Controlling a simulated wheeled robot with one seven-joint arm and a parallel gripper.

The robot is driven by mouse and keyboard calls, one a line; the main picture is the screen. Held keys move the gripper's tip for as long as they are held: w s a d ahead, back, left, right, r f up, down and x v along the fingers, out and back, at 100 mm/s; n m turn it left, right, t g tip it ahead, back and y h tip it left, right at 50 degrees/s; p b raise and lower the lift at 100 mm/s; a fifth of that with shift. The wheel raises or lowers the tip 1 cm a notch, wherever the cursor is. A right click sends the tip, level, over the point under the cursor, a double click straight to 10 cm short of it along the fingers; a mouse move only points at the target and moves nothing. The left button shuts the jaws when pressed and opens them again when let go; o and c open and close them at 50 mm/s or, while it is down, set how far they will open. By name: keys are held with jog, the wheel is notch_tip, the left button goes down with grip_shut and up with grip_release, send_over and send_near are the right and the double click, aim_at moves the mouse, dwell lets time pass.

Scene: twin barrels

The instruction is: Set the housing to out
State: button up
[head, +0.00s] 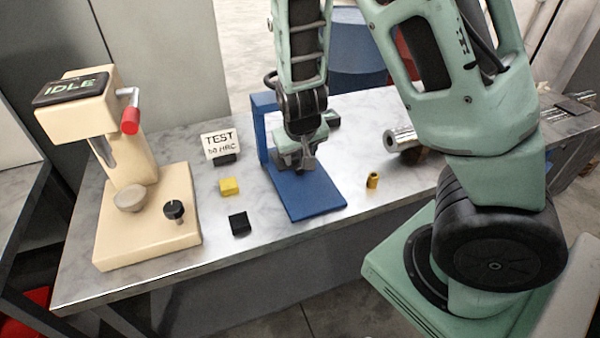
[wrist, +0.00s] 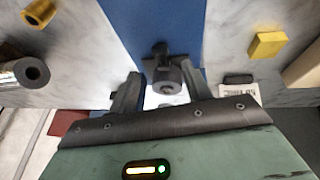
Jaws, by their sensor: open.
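My gripper (head: 306,163) is over the blue stand (head: 310,200) in the head view, with its fingers pointing down. In the wrist view my gripper (wrist: 160,84) is open. A dark grey barrel-shaped part (wrist: 166,82) with a round hole in its end shows between the fingers, in front of the blue stand (wrist: 160,22). I cannot tell whether the fingers touch it. In the head view my gripper hides most of it. No part is labelled as the housing, and no in or out mark is readable.
A cream tester (head: 130,180) reading IDLE, with a red-tipped lever (head: 130,121), stands left. A TEST sign (head: 219,143), yellow block (head: 229,186), black block (head: 239,223) and brass cylinder (head: 372,180) flank the stand. A steel cylinder (head: 400,138) lies at right. The front of the bench is clear.

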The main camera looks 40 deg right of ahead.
aim_at(300, 168)
jog(key=b+x, duration=0.1)
jog(key=x, duration=0.7)
grip_shut()
